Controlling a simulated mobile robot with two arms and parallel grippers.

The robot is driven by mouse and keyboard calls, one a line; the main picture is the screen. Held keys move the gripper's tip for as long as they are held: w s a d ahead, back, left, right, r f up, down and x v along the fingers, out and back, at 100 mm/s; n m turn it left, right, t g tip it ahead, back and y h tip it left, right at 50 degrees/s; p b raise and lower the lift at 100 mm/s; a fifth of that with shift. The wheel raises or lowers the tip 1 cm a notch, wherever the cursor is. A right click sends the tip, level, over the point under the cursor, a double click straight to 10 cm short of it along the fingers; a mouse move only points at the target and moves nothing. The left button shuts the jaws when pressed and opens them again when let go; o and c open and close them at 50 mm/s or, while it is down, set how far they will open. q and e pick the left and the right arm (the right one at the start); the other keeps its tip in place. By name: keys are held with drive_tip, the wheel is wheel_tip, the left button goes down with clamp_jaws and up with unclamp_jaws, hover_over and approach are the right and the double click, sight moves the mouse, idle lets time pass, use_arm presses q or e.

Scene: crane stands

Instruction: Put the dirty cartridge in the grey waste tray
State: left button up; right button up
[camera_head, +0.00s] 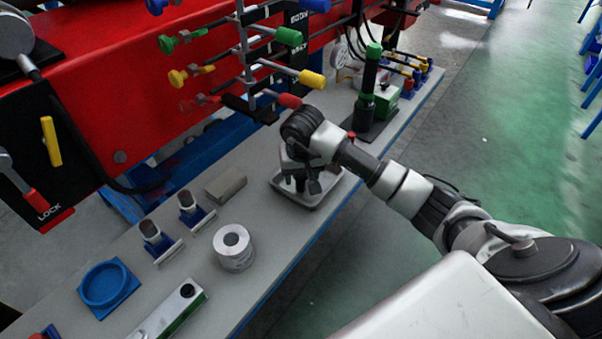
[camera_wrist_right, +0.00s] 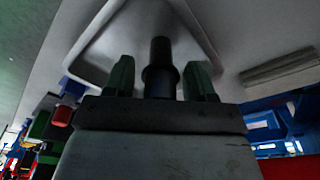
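The grey waste tray (camera_head: 318,196) sits on the bench, below my right gripper (camera_head: 302,186). In the right wrist view the tray (camera_wrist_right: 93,70) lies beyond the fingertips. A dark, stepped cylindrical cartridge (camera_wrist_right: 161,68) stands between the two fingers of my right gripper (camera_wrist_right: 161,78). The fingers are apart, with a visible gap between the left finger and the cartridge. The cartridge's far end is over the tray floor; I cannot tell whether it touches. In the head view the cartridge is mostly hidden by the gripper. My left gripper is not in view.
A grey block (camera_head: 226,186), two blue holders with dark-topped pieces (camera_head: 189,208), a white roll (camera_head: 233,247) and a blue round dish (camera_head: 106,285) stand left of the tray. A black-and-green filter unit (camera_head: 367,103) stands behind it. Red crane parts with coloured levers (camera_head: 248,60) overhang the bench.

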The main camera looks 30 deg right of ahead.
drive_tip(key=shift+o, duration=0.5)
drive_tip(key=shift+r, duration=0.1)
drive_tip(key=shift+r, duration=0.25)
wheel_tip(320, 180, up, 11)
drive_tip(key=s, duration=0.1)
drive_tip(key=shift+s+a+r, duration=0.2)
drive_tip(key=shift+s+a, duration=0.15)
